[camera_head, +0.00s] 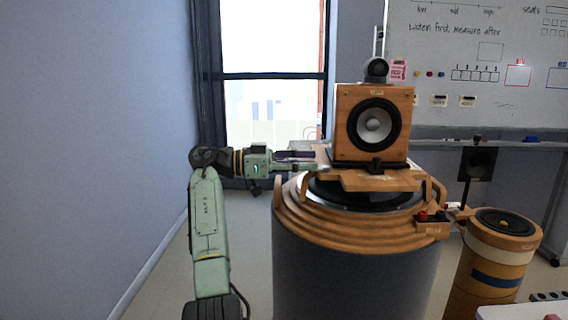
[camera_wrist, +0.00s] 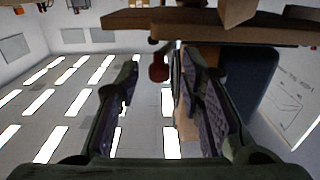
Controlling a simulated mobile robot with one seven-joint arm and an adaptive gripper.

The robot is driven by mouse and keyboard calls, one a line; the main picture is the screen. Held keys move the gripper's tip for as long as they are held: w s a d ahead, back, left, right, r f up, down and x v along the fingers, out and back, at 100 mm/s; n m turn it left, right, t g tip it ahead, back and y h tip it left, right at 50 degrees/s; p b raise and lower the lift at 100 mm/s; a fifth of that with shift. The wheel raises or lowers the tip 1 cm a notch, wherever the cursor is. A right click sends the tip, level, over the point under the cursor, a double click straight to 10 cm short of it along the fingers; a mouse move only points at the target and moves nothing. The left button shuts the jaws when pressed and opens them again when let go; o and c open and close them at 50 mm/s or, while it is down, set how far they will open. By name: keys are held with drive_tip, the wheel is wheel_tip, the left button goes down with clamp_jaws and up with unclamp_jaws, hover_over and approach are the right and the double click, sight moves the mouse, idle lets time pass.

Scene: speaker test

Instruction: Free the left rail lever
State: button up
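My gripper (camera_head: 312,161) reaches in from the left at the platform's left side. In the wrist view my gripper (camera_wrist: 160,62) is open, its two purple-padded fingers apart. A dark red knob (camera_wrist: 158,70) shows in the gap near the fingertips; I cannot tell whether it is the left rail lever's end. No finger clearly touches it. The platform's wood edge (camera_wrist: 220,27) crosses above.
The turntable sits on stepped wooden rings (camera_head: 345,235) over a grey drum (camera_head: 350,285). A terminal block (camera_head: 433,228) with red and black knobs is at its right. A smaller wooden drum (camera_head: 495,255) stands farther right. Open floor lies left of the drum.

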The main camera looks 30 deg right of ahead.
drive_tip(key=v, duration=1)
drive_tip(key=shift+a, duration=0.2)
drive_tip(key=shift+w, duration=0.1)
